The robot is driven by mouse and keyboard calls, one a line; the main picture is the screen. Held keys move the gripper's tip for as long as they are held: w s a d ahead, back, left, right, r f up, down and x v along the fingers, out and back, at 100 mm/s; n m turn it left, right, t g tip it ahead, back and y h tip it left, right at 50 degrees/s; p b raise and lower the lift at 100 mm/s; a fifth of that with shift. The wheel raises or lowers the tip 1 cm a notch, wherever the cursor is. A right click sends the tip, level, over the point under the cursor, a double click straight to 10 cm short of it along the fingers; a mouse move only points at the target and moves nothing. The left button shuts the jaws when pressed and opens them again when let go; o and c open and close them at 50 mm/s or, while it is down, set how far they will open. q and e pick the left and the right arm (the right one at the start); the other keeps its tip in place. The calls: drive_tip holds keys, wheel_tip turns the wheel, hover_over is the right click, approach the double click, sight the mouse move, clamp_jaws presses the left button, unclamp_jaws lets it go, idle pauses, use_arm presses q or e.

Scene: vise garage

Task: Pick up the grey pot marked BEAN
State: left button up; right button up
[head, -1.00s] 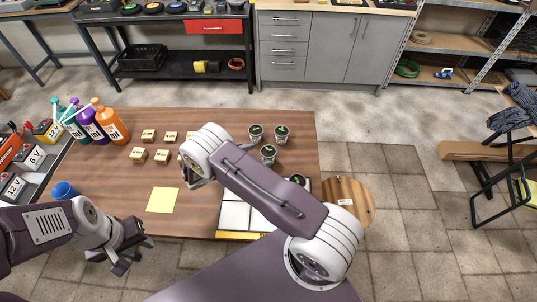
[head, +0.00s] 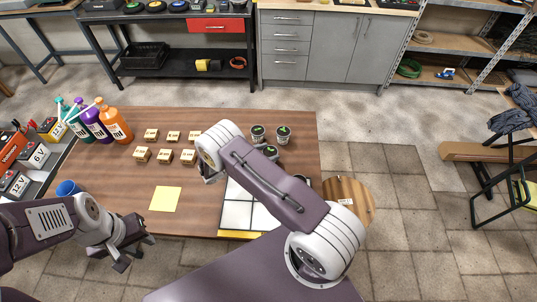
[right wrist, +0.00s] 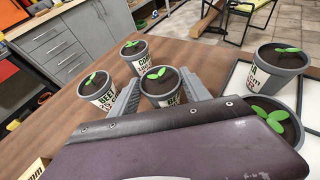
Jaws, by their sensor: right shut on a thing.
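My right gripper (right wrist: 160,82) is shut on a grey pot (right wrist: 150,87) with dark soil and a green seedling. The pot is upright between the jaws. Its label is partly hidden and I cannot read it fully. In the head view this pot (head: 271,151) shows only partly behind my right arm, and the right gripper is hidden there. A grey pot with a label like BEET (right wrist: 98,90) stands to its left, and another labelled pot (right wrist: 135,55) stands behind it. My left gripper (head: 134,254) is open and empty by the table's front left edge.
Two seedling pots (right wrist: 277,68) are close at the right, by a white tiled tray (head: 238,212). Several small wooden blocks (head: 165,156), a yellow note (head: 165,199) and bottles (head: 115,124) are on the table. A round wooden stool (head: 350,195) stands right of the table.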

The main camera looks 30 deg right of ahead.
sight(267, 153)
wheel_tip(267, 153, up, 4)
drive_tip(key=shift+w+f, duration=0.1)
drive_tip(key=shift+f, duration=0.1)
drive_tip(key=s+d+r+b, duration=0.1)
drive_tip(key=s+d+r, duration=0.5)
drive_tip(key=s, duration=0.4)
drive_tip(key=shift+d+r, duration=0.15)
drive_tip(key=shift+r, duration=0.5)
